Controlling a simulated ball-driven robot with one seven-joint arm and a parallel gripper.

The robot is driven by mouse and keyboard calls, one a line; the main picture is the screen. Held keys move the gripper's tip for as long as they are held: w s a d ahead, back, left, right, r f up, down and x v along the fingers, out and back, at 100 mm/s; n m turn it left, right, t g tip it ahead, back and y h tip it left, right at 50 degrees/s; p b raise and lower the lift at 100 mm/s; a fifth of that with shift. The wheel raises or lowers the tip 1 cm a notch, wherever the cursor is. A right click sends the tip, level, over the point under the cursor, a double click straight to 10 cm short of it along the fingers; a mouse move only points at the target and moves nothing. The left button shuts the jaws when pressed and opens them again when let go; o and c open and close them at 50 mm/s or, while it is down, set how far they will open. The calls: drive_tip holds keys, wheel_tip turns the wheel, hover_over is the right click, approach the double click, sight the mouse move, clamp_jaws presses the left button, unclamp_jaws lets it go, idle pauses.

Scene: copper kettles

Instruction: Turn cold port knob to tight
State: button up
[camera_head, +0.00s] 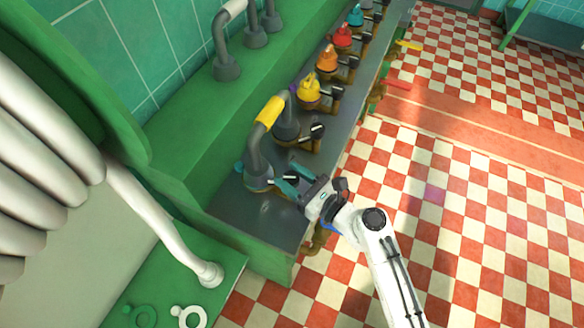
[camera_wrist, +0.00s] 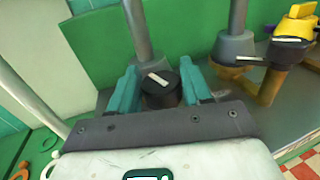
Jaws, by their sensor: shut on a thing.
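A black round knob (camera_wrist: 163,92) with a white pointer bar on its face sits between the teal fingers of my gripper (camera_wrist: 160,82) in the wrist view. The fingers are closed on its two sides. The pointer slants, with its upper end to the left. In the head view my gripper (camera_head: 293,180) is at the near end of the grey counter, at the foot of the nearest grey pipe (camera_head: 257,170). There the fingers partly hide the knob. No port label or tight mark is readable.
More knobbed valves stand in a row along the counter (camera_head: 255,213), including yellow (camera_head: 308,90), orange (camera_head: 327,60) and red (camera_head: 342,36) ones. A grey pipe with a yellow sleeve (camera_head: 270,112) arches beside my gripper. The checkered floor (camera_head: 450,200) at right is open.

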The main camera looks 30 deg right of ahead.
drive_tip(key=shift+m+t+h+p, duration=0.3)
drive_tip(key=shift+m+h, duration=0.8)
drive_tip(key=shift+h, duration=0.6)
drive_tip(key=shift+m+t+h+p, duration=0.15)
drive_tip(key=shift+m+t+h, duration=0.15)
drive_tip(key=shift+m+h, duration=1.1)
drive_tip(key=shift+h, duration=0.4)
drive_tip(key=o, duration=1)
drive_tip(key=shift+c, duration=0.2)
drive_tip(key=s+b, duration=0.4)
drive_tip(key=s, duration=0.6)
drive_tip(key=shift+s+a, duration=0.25)
drive_tip(key=shift+s, duration=0.15)
